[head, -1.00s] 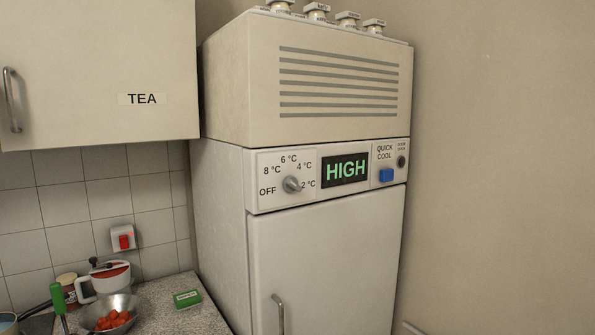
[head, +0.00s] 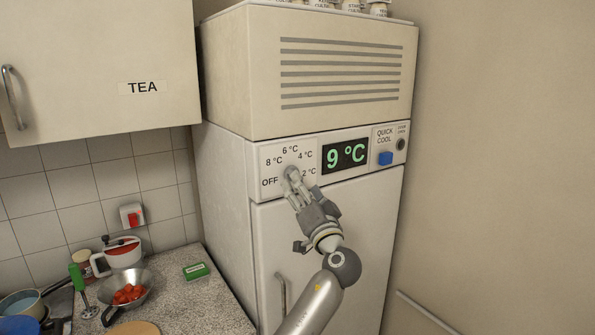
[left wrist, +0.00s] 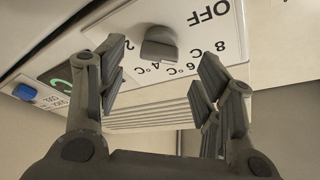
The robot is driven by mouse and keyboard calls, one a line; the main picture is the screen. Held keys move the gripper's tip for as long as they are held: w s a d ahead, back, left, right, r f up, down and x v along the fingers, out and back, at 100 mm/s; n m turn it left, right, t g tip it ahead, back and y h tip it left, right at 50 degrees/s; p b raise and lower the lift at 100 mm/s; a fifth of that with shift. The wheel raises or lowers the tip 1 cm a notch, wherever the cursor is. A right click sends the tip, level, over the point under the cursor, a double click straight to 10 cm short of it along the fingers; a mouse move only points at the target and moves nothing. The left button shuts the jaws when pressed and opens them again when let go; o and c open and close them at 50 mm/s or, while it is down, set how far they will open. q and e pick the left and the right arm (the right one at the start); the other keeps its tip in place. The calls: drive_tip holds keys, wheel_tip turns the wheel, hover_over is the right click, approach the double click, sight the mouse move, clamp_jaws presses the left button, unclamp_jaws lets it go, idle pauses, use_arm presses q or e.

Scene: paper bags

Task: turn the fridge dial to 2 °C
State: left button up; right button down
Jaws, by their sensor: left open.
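The fridge dial (head: 291,173) is a small grey knob on the white control panel, ringed by OFF, 8, 6, 4 and 2 °C marks. My left gripper (head: 292,178) is at the dial in the head view and partly covers it. In the left wrist view the dial (left wrist: 158,42) shows upside down, between the two spread fingers of my left gripper (left wrist: 160,65); the fingers look open and apart from it. I cannot tell which mark the dial points to. The display (head: 346,155) reads 9 °C. My right gripper is not in view.
A blue QUICK COOL button (head: 385,158) sits right of the display. The fridge door handle (head: 281,296) is below the panel.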

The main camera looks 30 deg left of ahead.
use_arm(q)
drive_tip(key=p+x, duration=0.1)
drive_tip(key=x, duration=0.3)
drive_tip(key=shift+w+a+r+p, duration=0.1)
drive_tip(key=shift+w+a+p, duration=0.05)
drive_tip(key=shift+p, duration=0.25)
drive_tip(key=c, duration=1)
